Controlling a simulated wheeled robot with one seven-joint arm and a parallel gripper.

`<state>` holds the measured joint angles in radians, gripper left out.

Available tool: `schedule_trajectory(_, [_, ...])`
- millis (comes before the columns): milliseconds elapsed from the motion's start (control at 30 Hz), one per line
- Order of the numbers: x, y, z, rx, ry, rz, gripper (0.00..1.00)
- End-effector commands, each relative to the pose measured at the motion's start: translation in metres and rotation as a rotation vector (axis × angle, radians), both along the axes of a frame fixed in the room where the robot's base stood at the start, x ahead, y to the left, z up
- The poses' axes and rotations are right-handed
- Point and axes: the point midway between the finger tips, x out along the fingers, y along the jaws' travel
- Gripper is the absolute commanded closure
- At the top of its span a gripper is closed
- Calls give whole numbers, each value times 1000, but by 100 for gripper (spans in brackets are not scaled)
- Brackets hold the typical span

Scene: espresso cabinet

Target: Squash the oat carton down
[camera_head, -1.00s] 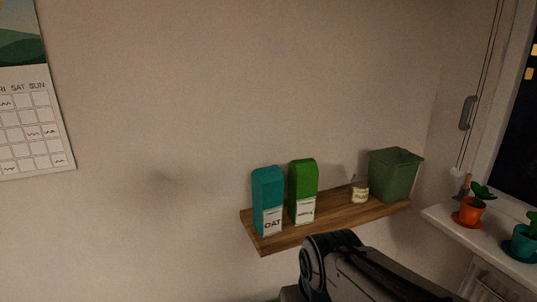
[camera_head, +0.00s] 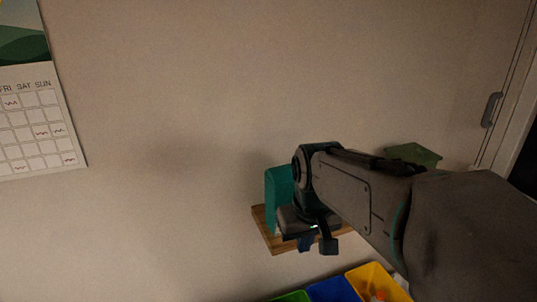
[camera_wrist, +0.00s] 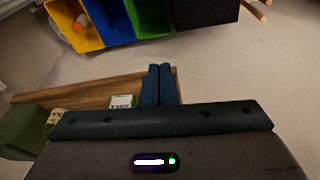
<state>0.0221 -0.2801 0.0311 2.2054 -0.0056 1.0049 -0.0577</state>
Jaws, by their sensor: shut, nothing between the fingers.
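The teal oat carton (camera_head: 276,196) stands upright at the left end of the wooden shelf (camera_head: 263,232) in the head view. My arm hides its right side and lower part. My gripper (camera_head: 306,243) is in front of the shelf and points down, close to the carton; I cannot tell whether they touch. In the wrist view my gripper's (camera_wrist: 159,72) two dark blue fingers lie together, empty, across the end of the shelf (camera_wrist: 90,92). The oat carton is not seen in the wrist view.
A green bin (camera_head: 414,155) stands at the shelf's right. Yellow (camera_head: 372,278), blue (camera_head: 333,290) and green (camera_head: 292,297) bins are below.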

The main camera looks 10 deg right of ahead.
Motion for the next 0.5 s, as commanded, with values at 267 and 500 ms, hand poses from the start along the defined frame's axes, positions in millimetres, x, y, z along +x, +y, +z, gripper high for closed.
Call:
schedule_trajectory(267, [107, 1, 92, -11, 59, 94, 100])
schedule_trajectory(500, [181, 0, 132, -2, 97, 163, 100])
